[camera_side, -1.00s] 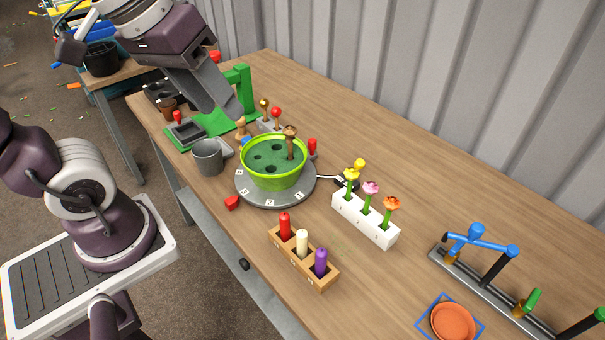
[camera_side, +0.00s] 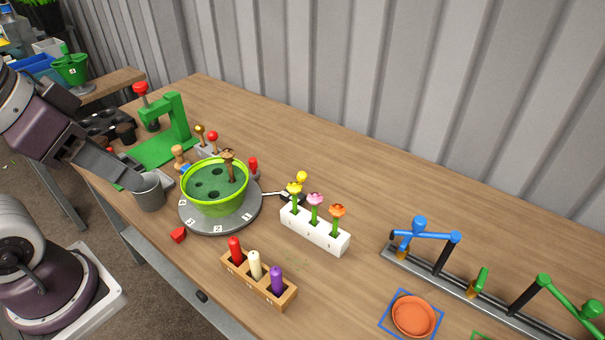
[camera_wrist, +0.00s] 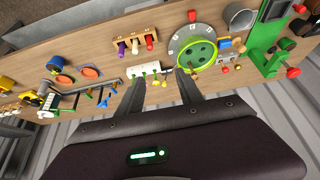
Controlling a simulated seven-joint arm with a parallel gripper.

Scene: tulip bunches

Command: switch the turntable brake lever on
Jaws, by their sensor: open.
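The grey turntable (camera_side: 240,222) stands on the wooden bench and carries a lime-green pot (camera_side: 215,208) with a brown stem upright in it. In the wrist view the turntable (camera_wrist: 176,48) lies beyond my fingers. A red-topped post (camera_side: 253,166) stands close behind its rim, and a small red piece (camera_side: 178,235) lies by its front rim. Two knobbed levers, one gold (camera_side: 200,130) and one red (camera_side: 213,137), stand behind the pot. I cannot tell which one is the brake lever. My gripper (camera_wrist: 160,78) is open and empty; in the side view it is left of the turntable, near the grey mug.
A grey mug (camera_side: 149,194) stands left of the turntable, and a green press (camera_side: 177,125) stands behind it. A white flower block (camera_side: 317,232) and a wooden candle rack (camera_side: 259,283) are to the right.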

